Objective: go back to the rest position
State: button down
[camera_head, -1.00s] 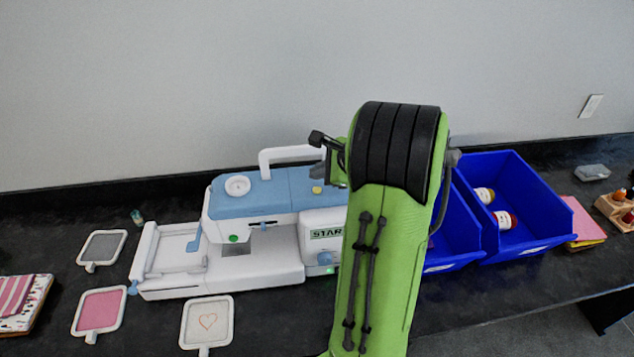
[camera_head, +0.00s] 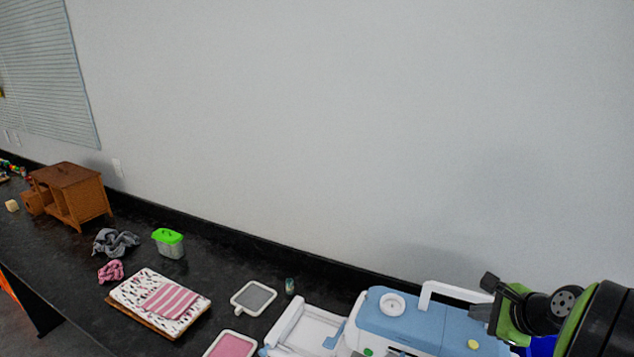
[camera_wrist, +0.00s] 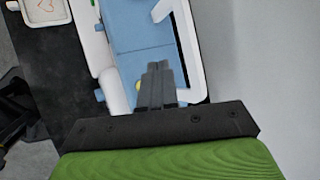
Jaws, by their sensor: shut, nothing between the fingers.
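My gripper (camera_wrist: 156,88) shows in the wrist view with its two dark fingers together and nothing between them. It points over the blue and white sewing machine (camera_wrist: 140,35), apart from it as far as I can tell. In the head view my green and black arm is at the lower right edge, with the gripper end (camera_head: 488,298) over the right part of the sewing machine (camera_head: 400,318). The machine's white handle (camera_head: 455,291) is close by the gripper.
Embroidery hoops with grey (camera_head: 254,298) and pink (camera_head: 230,346) cloth lie left of the machine.

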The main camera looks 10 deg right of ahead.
jog(key=s+a+r+n+g+b, duration=0.1)
jog(key=s+a+r+n, duration=0.1)
jog(key=a+n, duration=0.45)
jog(key=s+a+r+n+g, duration=0.15)
jog(key=a+n, duration=0.25)
jog(key=a, duration=0.6)
jog(key=s+a+n, duration=0.4)
jog(key=s+n, duration=0.3)
jog(key=s, duration=0.1)
jog(key=s+a+n+h+b, duration=0.1)
jog(key=s+a+n, duration=0.3)
jog(key=s+n, duration=0.2)
jog(key=shift+s+f+n+g, duration=0.35)
jog(key=shift+s+f+g, duration=0.1)
jog(key=shift+s, duration=0.4)
jog(key=shift+s+r, duration=0.1)
